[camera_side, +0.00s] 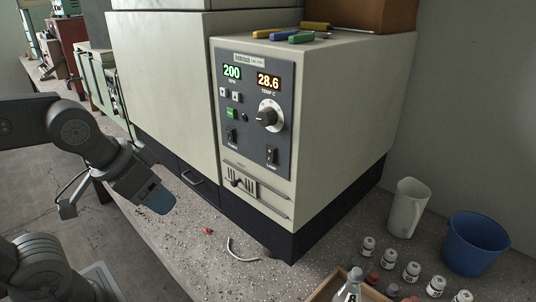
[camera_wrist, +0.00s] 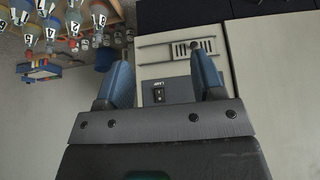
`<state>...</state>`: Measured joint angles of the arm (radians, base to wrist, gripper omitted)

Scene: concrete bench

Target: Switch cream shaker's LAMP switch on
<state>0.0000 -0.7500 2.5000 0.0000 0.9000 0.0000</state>
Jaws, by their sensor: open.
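The cream shaker (camera_side: 345,115) stands on the bench with a dark control panel (camera_side: 247,110) on its front. The LAMP switch (camera_side: 271,156) is a small black rocker at the panel's lower right; its on or off position is too small to tell. It also shows in the wrist view as the LAMP switch (camera_wrist: 158,93), between the fingers in the picture. A similar switch (camera_side: 231,134) sits at the panel's lower left. My gripper (camera_side: 160,200) is to the left of the shaker front, apart from it. In the wrist view my gripper (camera_wrist: 161,65) has its blue fingers spread and empty.
A dial (camera_side: 267,117) and lit displays are above the switch; a vent with a slider (camera_side: 242,184) is below. Pens (camera_side: 292,34) lie on top. A white jug (camera_side: 407,207), blue bucket (camera_side: 474,243) and several small bottles stand at the right. A pale curved strip (camera_side: 243,251) lies in front.

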